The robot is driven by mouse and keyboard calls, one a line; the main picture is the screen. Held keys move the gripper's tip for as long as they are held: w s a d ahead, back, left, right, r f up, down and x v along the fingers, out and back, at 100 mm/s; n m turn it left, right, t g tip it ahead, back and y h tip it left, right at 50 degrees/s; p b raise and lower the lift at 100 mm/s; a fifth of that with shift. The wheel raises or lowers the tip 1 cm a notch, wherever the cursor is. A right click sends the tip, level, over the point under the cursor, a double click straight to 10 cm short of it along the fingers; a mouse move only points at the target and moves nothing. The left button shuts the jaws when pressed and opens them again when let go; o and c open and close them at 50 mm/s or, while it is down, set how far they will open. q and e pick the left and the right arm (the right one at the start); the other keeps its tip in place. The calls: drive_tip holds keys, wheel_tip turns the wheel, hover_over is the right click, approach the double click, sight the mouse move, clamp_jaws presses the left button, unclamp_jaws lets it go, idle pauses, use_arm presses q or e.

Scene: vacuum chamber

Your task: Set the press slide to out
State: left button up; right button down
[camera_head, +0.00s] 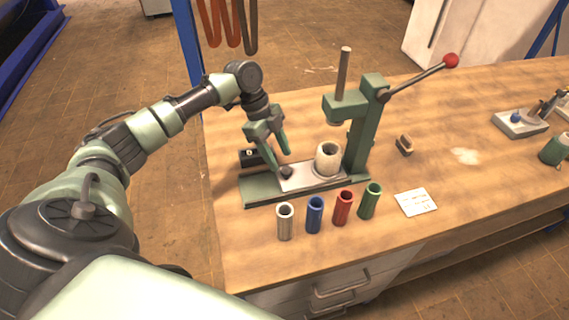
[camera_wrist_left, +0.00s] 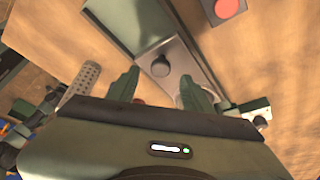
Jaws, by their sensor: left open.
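The green arbor press (camera_head: 362,140) stands on the wooden bench. Its light metal slide (camera_head: 305,177) lies along the green base (camera_head: 258,192) and carries a pale hollow cylinder (camera_head: 327,160) near the press column. A dark round knob (camera_head: 286,172) sits on the slide's left end. My left gripper (camera_head: 279,160) is open just above the knob, with nothing held. In the left wrist view the knob (camera_wrist_left: 160,67) shows just beyond and between the open fingertips (camera_wrist_left: 159,82), on the slide (camera_wrist_left: 185,66). Contact with the knob cannot be told. My right gripper is not in view.
Grey, blue (camera_head: 315,215), red (camera_head: 343,207) and green (camera_head: 370,201) tubes stand in front of the base. The red-tipped lever (camera_head: 451,61) rises right. A white card (camera_head: 416,202) lies right of the tubes.

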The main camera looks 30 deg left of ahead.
sight(285, 170)
use_arm(q)
drive_tip(key=x, duration=0.4)
drive_tip(key=shift+w+f+p, duration=0.1)
drive_tip(key=shift+f+p, duration=0.1)
drive_tip(key=shift+p, duration=0.2)
clamp_jaws()
idle(1.0)
